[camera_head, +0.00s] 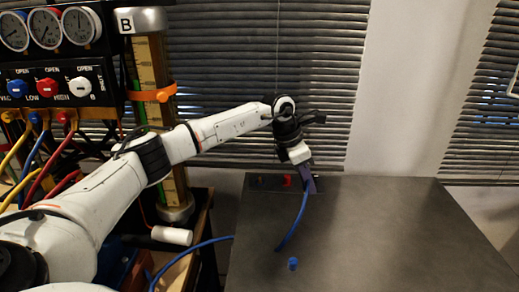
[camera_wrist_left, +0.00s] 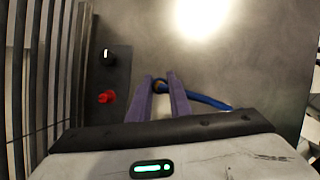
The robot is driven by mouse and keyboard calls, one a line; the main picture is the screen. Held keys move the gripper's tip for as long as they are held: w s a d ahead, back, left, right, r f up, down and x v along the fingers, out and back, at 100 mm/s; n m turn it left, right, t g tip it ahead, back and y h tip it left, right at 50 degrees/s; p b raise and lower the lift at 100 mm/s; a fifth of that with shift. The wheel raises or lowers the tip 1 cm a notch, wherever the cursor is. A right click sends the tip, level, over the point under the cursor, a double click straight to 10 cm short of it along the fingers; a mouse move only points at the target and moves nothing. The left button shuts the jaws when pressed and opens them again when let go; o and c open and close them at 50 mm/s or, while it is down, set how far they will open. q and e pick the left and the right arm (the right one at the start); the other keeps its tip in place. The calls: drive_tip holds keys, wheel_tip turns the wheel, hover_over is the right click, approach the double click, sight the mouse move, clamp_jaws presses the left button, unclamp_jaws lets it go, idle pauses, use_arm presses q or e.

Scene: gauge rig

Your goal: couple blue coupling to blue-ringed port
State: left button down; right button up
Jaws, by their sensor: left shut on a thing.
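My left gripper (camera_head: 311,184) is over the back left part of the grey table. In the left wrist view its two purple fingers (camera_wrist_left: 160,79) are shut on the blue coupling (camera_wrist_left: 159,86), mostly hidden between them. A blue hose (camera_head: 298,221) runs from the fingers down towards the table front; it also shows in the left wrist view (camera_wrist_left: 206,100). A dark port plate (camera_head: 262,190) lies beside the gripper. It carries a red fitting (camera_wrist_left: 106,97) and a black fitting with a pale mark (camera_wrist_left: 108,54). I cannot make out the blue-ringed port. My right gripper is out of view.
A small blue cap-like piece (camera_head: 292,264) stands on the grey table (camera_head: 390,235), whose right part is clear. A gauge panel (camera_head: 55,80) with valves and coloured hoses is at the left. Window blinds (camera_head: 265,60) stand behind the table.

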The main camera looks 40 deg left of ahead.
use_arm(q)
drive_tip(key=a+n+y, duration=0.1)
drive_tip(key=a+n, duration=0.2)
drive_tip(key=a, duration=0.3)
drive_tip(key=a+r+n+y, duration=0.1)
drive_tip(key=a+n, duration=0.3)
drive_tip(key=a, duration=0.2)
drive_tip(key=a+n+y, duration=0.2)
drive_tip(key=a+n, duration=0.1)
drive_tip(key=a, duration=0.3)
drive_tip(key=shift+w+a+r+n+t+p, duration=0.2)
drive_tip(key=shift+r+n+t+p, duration=0.1)
drive_tip(key=shift+r+p, duration=0.1)
drive_tip(key=shift+d+f+b, duration=0.1)
drive_tip(key=shift+f+b, duration=0.95)
drive_tip(key=shift+f, duration=1.6)
drive_tip(key=shift+p, duration=0.5)
drive_tip(key=shift+f, duration=0.2)
drive_tip(key=shift+f+b, duration=0.65)
drive_tip(key=shift+f, duration=0.2)
